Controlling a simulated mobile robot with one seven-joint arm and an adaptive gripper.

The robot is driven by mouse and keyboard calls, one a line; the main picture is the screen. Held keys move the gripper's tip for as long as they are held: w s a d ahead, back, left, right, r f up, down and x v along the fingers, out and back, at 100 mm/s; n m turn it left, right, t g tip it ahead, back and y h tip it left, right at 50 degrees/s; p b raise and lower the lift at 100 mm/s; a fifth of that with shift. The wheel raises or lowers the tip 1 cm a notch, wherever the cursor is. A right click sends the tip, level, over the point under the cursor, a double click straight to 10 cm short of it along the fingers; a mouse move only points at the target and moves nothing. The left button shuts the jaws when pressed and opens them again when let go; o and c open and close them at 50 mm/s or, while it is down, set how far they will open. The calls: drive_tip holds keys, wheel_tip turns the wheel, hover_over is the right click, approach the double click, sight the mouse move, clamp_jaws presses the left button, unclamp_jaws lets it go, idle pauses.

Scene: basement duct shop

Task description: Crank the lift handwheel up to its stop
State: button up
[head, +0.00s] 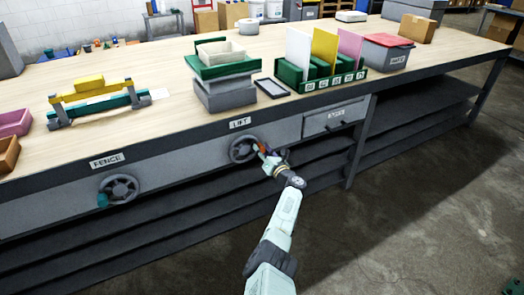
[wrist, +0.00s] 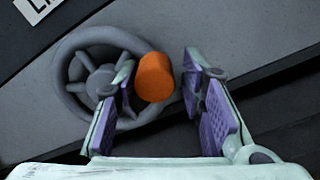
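The lift handwheel (head: 236,152) is a grey spoked wheel on the bench's front panel, under the LIFT label (head: 240,123). Its orange crank knob (wrist: 154,77) is on the wheel's right side. In the wrist view the handwheel (wrist: 68,62) is at left, partly hidden by my left finger. My gripper (wrist: 165,95) is open, with the orange knob between its fingers in that view. The knob appears close to the left finger, with a clear gap to the right finger. Contact cannot be told. In the head view my gripper (head: 268,158) is at the wheel's right side.
A grey stepped block (head: 226,97) bearing a green tray stands on the bench above the wheel. The FENCE handwheel (head: 120,186) with a teal knob is at left. A drawer (head: 335,117) is at right.

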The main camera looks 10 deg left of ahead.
drive_tip(key=shift+a, duration=0.1)
drive_tip(key=shift+s+d+f, duration=0.1)
drive_tip(key=shift+s+d, duration=0.15)
drive_tip(key=shift+s, duration=0.2)
drive_tip(key=v, duration=1.1)
drive_tip(key=shift+d, duration=0.1)
